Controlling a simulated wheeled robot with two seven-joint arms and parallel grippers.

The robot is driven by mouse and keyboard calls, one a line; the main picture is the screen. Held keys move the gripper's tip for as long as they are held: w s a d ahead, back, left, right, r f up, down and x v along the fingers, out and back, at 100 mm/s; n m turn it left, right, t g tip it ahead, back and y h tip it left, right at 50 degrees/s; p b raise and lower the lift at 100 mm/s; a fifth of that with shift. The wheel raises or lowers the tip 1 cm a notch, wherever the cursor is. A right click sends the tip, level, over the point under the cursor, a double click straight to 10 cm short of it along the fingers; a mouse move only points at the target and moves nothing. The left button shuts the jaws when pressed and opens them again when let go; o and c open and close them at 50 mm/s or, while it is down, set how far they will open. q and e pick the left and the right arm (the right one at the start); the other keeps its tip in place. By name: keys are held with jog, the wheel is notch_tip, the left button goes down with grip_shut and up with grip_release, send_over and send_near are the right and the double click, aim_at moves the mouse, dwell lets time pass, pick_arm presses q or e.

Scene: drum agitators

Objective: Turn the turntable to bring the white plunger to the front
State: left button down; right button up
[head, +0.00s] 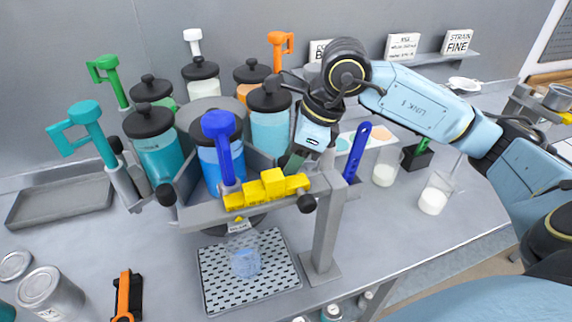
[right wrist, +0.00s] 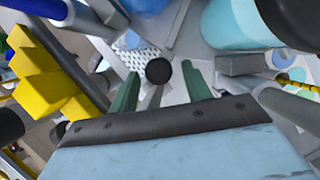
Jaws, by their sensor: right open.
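The white plunger (head: 193,41) stands at the back of the turntable, its handle up above a canister with a black-knobbed lid. The blue plunger (head: 222,140) is at the front, above a blue canister. The grey turntable (head: 204,110) carries several canisters and has arms ending in black knobs. My right gripper (head: 291,162) is open at the turntable's right front, behind the yellow stepped block. In the right wrist view, a black knob (right wrist: 158,71) shows between its green fingers (right wrist: 161,88); contact cannot be told. My left gripper is not in view.
A grey post and beam with a yellow stepped block (head: 268,187) stand in front. A clear cup (head: 246,260) sits on the perforated tray below. Green (head: 108,72), teal (head: 84,128) and orange (head: 281,45) plungers surround the turntable. White-filled beakers (head: 435,195) stand right.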

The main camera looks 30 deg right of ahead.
jog(key=shift+x, duration=1.45)
jog(key=shift+c, duration=0.3)
grip_shut()
